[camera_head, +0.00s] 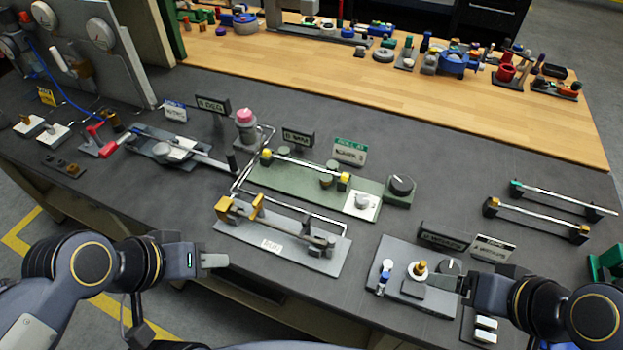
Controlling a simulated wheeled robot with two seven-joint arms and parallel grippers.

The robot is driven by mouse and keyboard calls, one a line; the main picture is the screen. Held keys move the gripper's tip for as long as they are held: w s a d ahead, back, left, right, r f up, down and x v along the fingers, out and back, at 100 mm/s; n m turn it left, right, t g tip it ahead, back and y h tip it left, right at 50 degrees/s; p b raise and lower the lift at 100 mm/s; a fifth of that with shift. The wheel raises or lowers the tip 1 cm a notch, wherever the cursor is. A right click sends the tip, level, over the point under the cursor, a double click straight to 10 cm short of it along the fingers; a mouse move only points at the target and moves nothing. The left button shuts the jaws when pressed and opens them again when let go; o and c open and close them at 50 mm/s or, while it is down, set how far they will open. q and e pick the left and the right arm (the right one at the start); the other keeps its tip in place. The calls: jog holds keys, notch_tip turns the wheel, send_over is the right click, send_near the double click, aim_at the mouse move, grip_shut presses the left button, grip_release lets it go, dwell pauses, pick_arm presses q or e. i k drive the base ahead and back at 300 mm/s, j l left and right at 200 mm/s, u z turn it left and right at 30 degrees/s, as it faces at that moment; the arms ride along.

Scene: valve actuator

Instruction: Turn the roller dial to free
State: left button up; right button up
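A black round dial (402,185) with a light pointer mark sits on a small green block at the right end of a green plate (308,178). A green-and-white sign (349,152) that seems to read "roller" stands behind this plate. A white square plate with a grey round knob (362,202) is beside the dial. My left gripper (217,260) hangs at the table's front edge, left of the dial and touching nothing. My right gripper (464,284) is at the front right, beside a second dark knob (450,267). The finger gap of neither gripper shows clearly.
A grey plate with brass brackets (280,240) lies in front of the green plate. A plate with small posts (412,280) is near my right gripper. Two rods on brackets (540,215) lie at the right.

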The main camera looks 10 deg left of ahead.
aim_at(361, 201)
jog(key=k+l+u, duration=0.5)
jog(key=u, duration=0.25)
jog(key=k+l+u, duration=0.1)
jog(key=k+u, duration=0.25)
jog(key=i, duration=0.6)
